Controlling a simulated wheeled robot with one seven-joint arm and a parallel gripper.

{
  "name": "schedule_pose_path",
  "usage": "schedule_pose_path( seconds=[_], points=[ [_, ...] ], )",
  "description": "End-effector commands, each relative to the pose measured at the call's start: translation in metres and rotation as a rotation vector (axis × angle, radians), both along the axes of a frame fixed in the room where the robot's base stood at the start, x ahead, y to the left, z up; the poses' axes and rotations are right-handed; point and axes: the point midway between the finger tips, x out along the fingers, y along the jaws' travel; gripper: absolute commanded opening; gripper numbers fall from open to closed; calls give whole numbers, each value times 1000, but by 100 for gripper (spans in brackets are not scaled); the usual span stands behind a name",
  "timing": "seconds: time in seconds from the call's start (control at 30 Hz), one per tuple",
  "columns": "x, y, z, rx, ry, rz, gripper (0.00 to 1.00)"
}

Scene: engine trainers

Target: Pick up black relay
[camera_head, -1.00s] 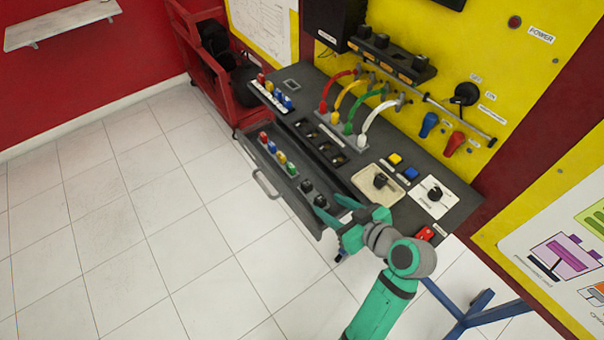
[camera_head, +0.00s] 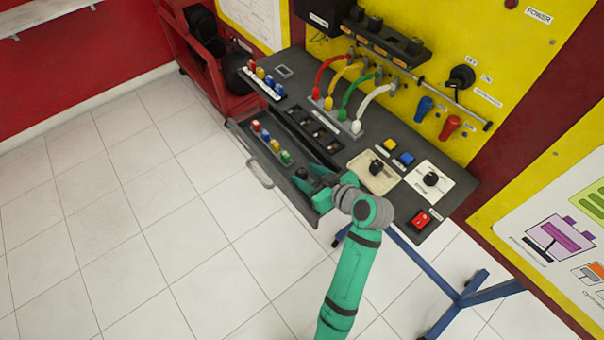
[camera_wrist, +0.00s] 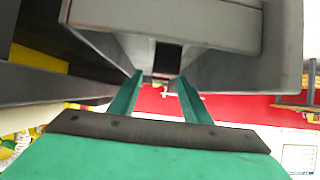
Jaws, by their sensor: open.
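The open grey drawer (camera_head: 256,173) holds a row of small coloured blocks, with a small black block, seemingly a black relay (camera_head: 301,173), toward its right end. My gripper (camera_head: 309,182) is open at that right end, its fingers close to the black block. The gripper and arm hide part of the drawer there. In the wrist view, my open gripper (camera_wrist: 160,97) has its two green fingers apart, near a large grey surface (camera_wrist: 165,22). A small dark shape (camera_wrist: 168,57) shows beyond the gap; I cannot tell whether it is the relay.
Coloured cables (camera_head: 345,88) arch over the dark bench top. A beige tray (camera_head: 388,187) with a black piece, a black knob (camera_head: 431,179) and a red switch (camera_head: 420,220) are at the right. A red cart (camera_head: 200,70) stands at the left. The floor in front is clear.

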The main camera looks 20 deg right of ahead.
Motion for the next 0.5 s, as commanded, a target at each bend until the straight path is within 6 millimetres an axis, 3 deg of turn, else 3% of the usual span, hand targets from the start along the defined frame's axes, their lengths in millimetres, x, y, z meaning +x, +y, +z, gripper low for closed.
schedule_pose_path(
  seconds=[0.37,0.5],
  points=[
    [10,2,-7,0,1,-4,44],
    [10,2,-7,0,1,-4,15]
  ],
)
